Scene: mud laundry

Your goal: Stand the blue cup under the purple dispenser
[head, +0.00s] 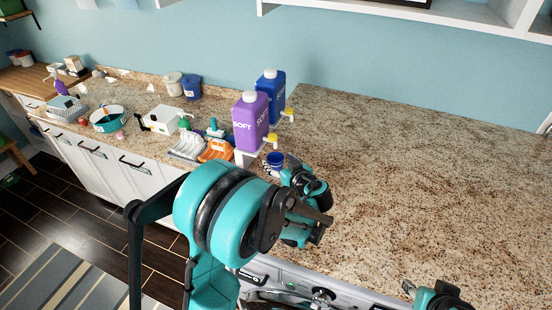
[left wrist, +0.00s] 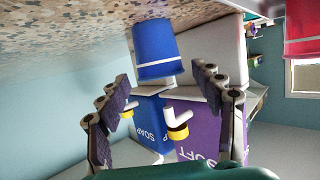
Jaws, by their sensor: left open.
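The blue cup (head: 274,163) with a white band stands upright on the counter, in front of the white stand and close below the purple dispenser's yellow spout in the head view. I cannot tell if it is directly under it. The purple dispenser (head: 250,122) stands on the white stand. My left gripper (head: 288,177) is open beside the cup, partly hidden by its own wrist. In the left wrist view, turned upside down, the cup (left wrist: 155,50) shows between and beyond the open fingers, with the purple dispenser (left wrist: 198,138) behind. Part of my right arm shows at bottom right; its fingers are unclear.
A blue dispenser (head: 271,88) stands behind the purple one. An orange brush-like item (head: 216,150) and a white rack (head: 187,146) lie to the left. The counter (head: 420,180) to the right is clear. A shelf (head: 400,14) hangs above.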

